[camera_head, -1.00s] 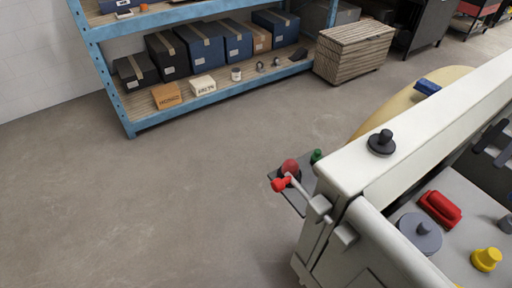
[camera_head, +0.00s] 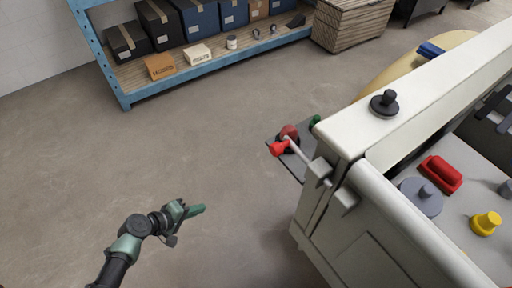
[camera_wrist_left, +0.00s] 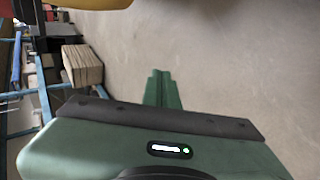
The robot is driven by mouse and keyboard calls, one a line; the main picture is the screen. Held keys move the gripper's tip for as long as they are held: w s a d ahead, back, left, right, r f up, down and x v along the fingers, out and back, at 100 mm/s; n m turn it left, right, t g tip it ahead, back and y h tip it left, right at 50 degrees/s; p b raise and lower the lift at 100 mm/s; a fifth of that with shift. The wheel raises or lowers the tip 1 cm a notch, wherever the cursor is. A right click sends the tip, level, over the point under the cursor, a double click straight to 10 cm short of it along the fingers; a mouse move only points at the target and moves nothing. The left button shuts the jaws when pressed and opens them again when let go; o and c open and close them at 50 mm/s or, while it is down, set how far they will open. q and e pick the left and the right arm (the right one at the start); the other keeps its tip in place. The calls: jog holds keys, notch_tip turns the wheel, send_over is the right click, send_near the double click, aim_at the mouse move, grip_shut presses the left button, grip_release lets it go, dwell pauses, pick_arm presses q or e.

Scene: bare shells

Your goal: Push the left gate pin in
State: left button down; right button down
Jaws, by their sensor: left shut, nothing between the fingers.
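The left gate pin shows in the head view as a thin grey rod with a red knob (camera_head: 279,148), sticking out to the left from a grey block on the corner of the pale machine (camera_head: 345,145). My left gripper (camera_head: 200,209) is over the floor, left of the machine and below the pin in the picture, clearly apart from both. Its green fingers are together and empty. The fingers also show shut in the left wrist view (camera_wrist_left: 161,90); the pin is not seen there. My right gripper is not in view.
Beside the pin are a red round knob (camera_head: 290,132) and a green button (camera_head: 314,122) on a dark plate. A black knob (camera_head: 384,103) stands on the machine's top. A blue shelf (camera_head: 125,97) with boxes stands at the back. The floor between is clear.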

pick_arm(q)
jog(key=d+r+h, duration=0.2)
jog(key=r+h, duration=0.1)
jog(key=r, duration=0.8)
jog(key=d+r+m+h, duration=0.1)
jog(key=d+r+h, duration=0.2)
jog(key=r, duration=0.8)
jog(key=d+r+m+h+b, duration=0.1)
jog(key=r+h, duration=0.3)
jog(key=r, duration=0.7)
jog(key=shift+w+d, duration=0.15)
jog(key=shift+d, duration=0.7)
jog(key=w+d+p, duration=0.1)
jog(key=d+p, duration=0.5)
jog(key=d, duration=0.5)
jog(key=shift+d+r+p, duration=0.3)
jog(key=shift+r+p, duration=0.05)
jog(key=shift+r, duration=0.05)
